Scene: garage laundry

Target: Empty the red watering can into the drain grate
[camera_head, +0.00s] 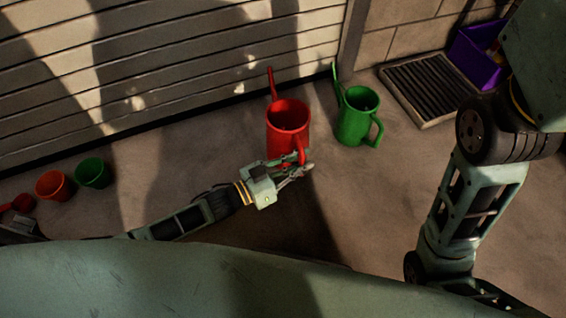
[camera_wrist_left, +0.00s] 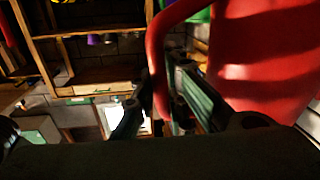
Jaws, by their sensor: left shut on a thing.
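The red watering can (camera_head: 287,117) stands upright in the middle of the head view, its spout pointing up toward the slatted door. My left gripper (camera_head: 297,171) is at its near side, shut on its handle. In the left wrist view the red handle (camera_wrist_left: 158,60) passes between the fingers (camera_wrist_left: 155,110), and the red body (camera_wrist_left: 265,60) fills the right side. The drain grate (camera_head: 430,86) is a dark slatted rectangle in a pale frame at the upper right. My right arm shows at the right of the head view, but its gripper is out of view.
A green watering can (camera_head: 355,117) stands between the red can and the grate. A purple crate (camera_head: 478,57) is just beyond the grate. An orange pot (camera_head: 54,186) and a green pot (camera_head: 93,173) are at the left. The slatted door (camera_head: 170,60) bounds the back.

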